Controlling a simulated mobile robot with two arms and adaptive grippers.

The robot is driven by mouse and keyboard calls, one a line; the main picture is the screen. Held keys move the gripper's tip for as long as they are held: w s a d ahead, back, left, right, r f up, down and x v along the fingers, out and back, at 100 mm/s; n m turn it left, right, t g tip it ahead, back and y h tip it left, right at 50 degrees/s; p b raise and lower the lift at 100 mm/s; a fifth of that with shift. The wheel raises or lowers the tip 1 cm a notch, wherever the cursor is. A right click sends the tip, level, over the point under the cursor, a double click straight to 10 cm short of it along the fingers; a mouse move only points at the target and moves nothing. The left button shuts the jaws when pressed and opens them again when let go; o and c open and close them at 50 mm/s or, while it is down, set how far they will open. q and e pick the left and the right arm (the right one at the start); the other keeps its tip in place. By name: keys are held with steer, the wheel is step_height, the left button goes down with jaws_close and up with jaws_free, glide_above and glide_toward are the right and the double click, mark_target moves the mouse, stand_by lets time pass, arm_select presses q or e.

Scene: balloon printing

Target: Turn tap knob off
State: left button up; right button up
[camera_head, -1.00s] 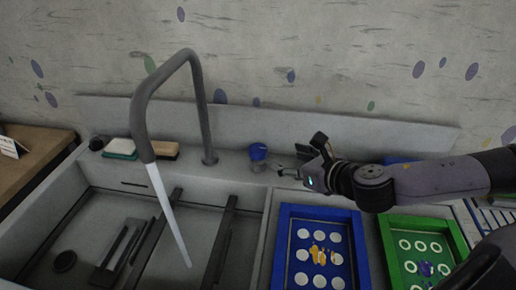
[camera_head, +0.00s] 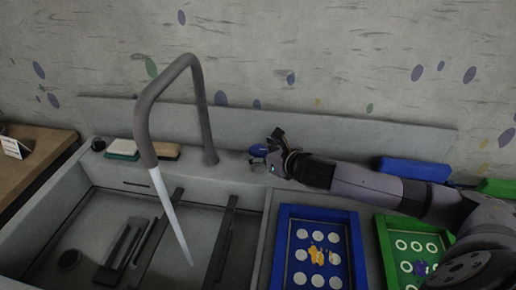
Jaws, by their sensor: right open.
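The blue tap knob (camera_head: 257,150) is on the sink's back ledge, right of the tap's base. The grey tap (camera_head: 203,110) arches over the basin, and a pale stream of water (camera_head: 170,212) runs from its spout. My right gripper (camera_head: 262,158) reaches in from the right and is at the knob, its fingers open around or just in front of it; I cannot tell whether they touch. The gripper hides part of the knob. My left gripper is not in view.
A blue framed tray (camera_head: 285,240) and a green framed tray (camera_head: 386,250) lie right of the basin. A blue block (camera_head: 415,169) is behind my right arm. A sponge (camera_head: 122,148) and a brush (camera_head: 165,152) lie on the ledge left of the tap.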

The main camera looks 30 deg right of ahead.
steer(key=shift+x, duration=0.9)
steer(key=shift+c, duration=0.6)
steer(key=c, duration=1.1)
